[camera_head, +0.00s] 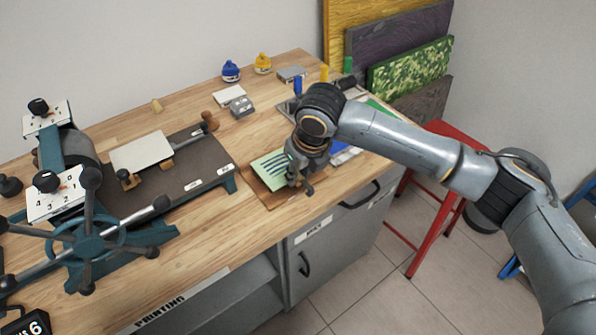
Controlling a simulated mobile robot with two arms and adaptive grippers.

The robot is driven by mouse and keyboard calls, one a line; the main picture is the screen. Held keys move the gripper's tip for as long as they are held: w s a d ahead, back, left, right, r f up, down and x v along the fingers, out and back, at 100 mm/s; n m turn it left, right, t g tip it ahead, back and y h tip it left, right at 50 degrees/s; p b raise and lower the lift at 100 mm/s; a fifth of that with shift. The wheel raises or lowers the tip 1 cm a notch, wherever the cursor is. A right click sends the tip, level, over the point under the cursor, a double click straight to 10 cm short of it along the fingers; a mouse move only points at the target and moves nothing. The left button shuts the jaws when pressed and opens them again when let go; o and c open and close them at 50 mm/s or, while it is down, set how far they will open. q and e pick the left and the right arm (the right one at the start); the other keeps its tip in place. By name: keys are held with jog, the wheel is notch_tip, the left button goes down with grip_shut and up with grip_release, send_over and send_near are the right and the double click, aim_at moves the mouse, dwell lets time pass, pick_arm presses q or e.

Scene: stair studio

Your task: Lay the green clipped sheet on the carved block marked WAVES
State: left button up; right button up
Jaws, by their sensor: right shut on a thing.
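A pale green sheet (268,165) with dark wavy stripes is at the front middle of the bench, over a brown board (257,187). My right gripper (301,186) is at the sheet's right edge, pointing down and shut on it. The fingers and wrist hide that edge and any clip. I cannot tell whether the sheet rests flat on the board or is held just above it. No WAVES lettering is readable, and I cannot tell how much of the carved block is hidden under the sheet. My left gripper is not in view.
A printing press (80,237) with a spoked wheel and a flat bed (195,168) fills the left of the wooden bench (208,250). Blue (230,71) and yellow (263,63) items stand at the back. Colored sheets lie behind my right arm. A red stool (436,200) stands right.

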jog(key=shift+p, duration=0.45)
dwell(0.5)
jog(key=o, duration=0.9)
notch_tip(320, 180, up, 8)
jog(key=p, duration=0.8)
dwell(0.4)
